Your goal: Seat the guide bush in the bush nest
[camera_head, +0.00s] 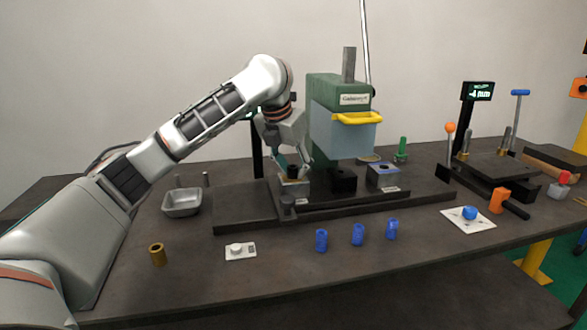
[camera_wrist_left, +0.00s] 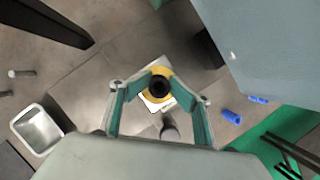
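My left gripper (camera_head: 292,172) points down over a small block with a pale top, left of the green press; I take this block to be the bush nest (camera_head: 296,188). In the left wrist view, the fingers (camera_wrist_left: 161,82) come in from both sides against a yellow, brass-like ring with a dark bore, which I take to be the guide bush (camera_wrist_left: 159,71). A similar brass bush (camera_head: 157,254) stands on the table at the front left. My right gripper is not in view.
The press (camera_head: 338,92) with its yellow handle stands right of my gripper. A metal tray (camera_head: 182,203) is at the left. Several blue cylinders (camera_head: 358,235) stand in front of the dark base plate (camera_head: 243,206).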

